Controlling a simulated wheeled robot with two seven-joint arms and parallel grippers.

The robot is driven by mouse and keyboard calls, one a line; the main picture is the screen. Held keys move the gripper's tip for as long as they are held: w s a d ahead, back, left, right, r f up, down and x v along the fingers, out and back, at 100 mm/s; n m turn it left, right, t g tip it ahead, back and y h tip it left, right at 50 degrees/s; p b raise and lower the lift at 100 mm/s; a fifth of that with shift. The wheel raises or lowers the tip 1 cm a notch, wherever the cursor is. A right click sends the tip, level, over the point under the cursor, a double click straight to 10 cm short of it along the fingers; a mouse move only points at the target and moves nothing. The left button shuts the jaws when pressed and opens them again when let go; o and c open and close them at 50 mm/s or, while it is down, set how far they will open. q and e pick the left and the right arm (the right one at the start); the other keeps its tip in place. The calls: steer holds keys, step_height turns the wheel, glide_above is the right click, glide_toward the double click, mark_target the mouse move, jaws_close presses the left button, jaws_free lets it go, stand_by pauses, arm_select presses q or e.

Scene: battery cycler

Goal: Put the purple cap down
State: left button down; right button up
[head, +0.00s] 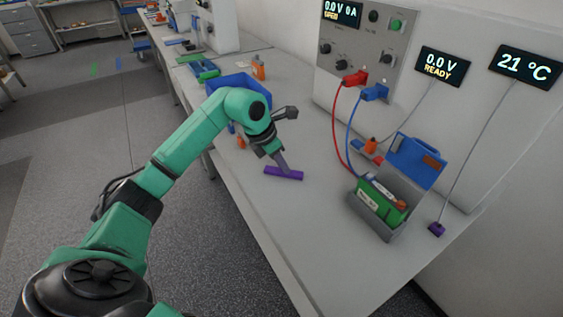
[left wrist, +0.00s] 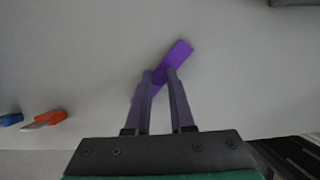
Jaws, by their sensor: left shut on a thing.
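The purple cap (head: 284,173) is a flat bar at the light grey bench top (head: 265,208), left of the battery holder. It also shows in the left wrist view (left wrist: 178,55), slanting between the fingertips. My left gripper (head: 282,166) points down and is shut on the cap; its fingers also show in the left wrist view (left wrist: 158,78). I cannot tell whether the cap touches the bench. My right gripper is not in view.
A holder with a green battery (head: 380,205) and a raised blue lid (head: 416,160) stands to the right. Red (head: 352,79) and blue (head: 374,92) plugs with cables sit on the cycler panel. A blue bin (head: 240,86) stands behind my arm. The bench's front edge is close by.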

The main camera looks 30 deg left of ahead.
arm_select(q)
steer(key=shift+f, duration=0.15)
steer(key=c, duration=0.8)
jaws_free()
steer(key=shift+r, duration=0.25)
steer(key=b+v, duration=0.1)
steer(key=v, duration=1.1)
